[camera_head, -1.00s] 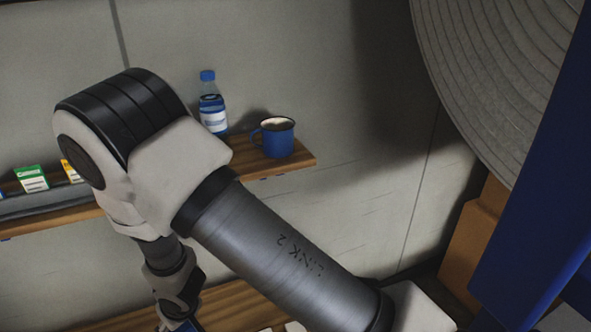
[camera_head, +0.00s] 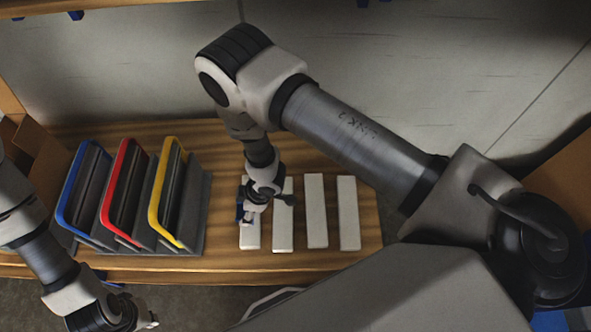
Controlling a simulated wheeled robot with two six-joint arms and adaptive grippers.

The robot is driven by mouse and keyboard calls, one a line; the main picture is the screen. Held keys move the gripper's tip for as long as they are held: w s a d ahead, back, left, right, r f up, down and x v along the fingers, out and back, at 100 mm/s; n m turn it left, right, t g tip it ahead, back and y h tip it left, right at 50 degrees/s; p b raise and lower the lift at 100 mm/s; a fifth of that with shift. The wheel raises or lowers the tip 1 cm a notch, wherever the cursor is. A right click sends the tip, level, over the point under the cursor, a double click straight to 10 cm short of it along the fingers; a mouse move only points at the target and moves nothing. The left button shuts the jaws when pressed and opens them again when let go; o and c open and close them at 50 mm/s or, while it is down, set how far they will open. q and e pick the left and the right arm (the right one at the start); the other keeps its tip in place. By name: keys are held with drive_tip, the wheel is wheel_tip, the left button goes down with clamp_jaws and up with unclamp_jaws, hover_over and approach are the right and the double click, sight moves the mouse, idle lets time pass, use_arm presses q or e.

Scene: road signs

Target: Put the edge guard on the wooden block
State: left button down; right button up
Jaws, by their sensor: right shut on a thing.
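Several pale, flat bars lie side by side on the wooden table; one clear one is at the right (camera_head: 348,213). I cannot tell whether these are the wooden block or edge guards. My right gripper (camera_head: 252,212) points down at the leftmost pale bar (camera_head: 250,237) and partly covers it and its neighbour. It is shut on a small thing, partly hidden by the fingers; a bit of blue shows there. I cannot tell whether the thing touches the bar. My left gripper (camera_head: 147,319) is low at the left, in front of the table's front edge; its finger opening is unclear.
A grey rack with blue (camera_head: 73,190), red (camera_head: 117,186) and yellow (camera_head: 160,190) framed slots stands left of the bars. A brown box (camera_head: 38,160) is at the far left. The wooden table (camera_head: 225,262) has a free strip along its front. A wall rises behind.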

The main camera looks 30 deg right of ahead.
drive_tip(key=shift+w+d+f+b, duration=0.1)
drive_tip(key=shift+d+f+b, duration=0.35)
drive_tip(key=shift+b, duration=1.25)
drive_tip(key=shift+s+d+f+b, duration=0.1)
drive_tip(key=shift+d+b, duration=0.5)
drive_tip(key=shift+b, duration=1.05)
drive_tip(key=shift+w+d+f+b, duration=0.1)
drive_tip(key=shift+d+f+b, duration=0.35)
drive_tip(key=shift+b, duration=1.25)
drive_tip(key=d+b, duration=0.1)
drive_tip(key=d, duration=0.1)
drive_tip(key=d+b, duration=0.1)
drive_tip(key=b, duration=0.1)
drive_tip(key=shift+d+r, duration=0.2)
drive_tip(key=shift+d, duration=0.2)
drive_tip(key=d+b, duration=0.3)
drive_tip(key=d, duration=0.4)
drive_tip(key=shift+d, duration=0.1)
wheel_tip(320, 180, down, 4)
drive_tip(key=b, duration=0.4)
drive_tip(key=shift+r, duration=0.35)
drive_tip(key=shift+f, duration=0.2)
drive_tip(key=o, duration=1.1)
drive_tip(key=shift+r, duration=0.1)
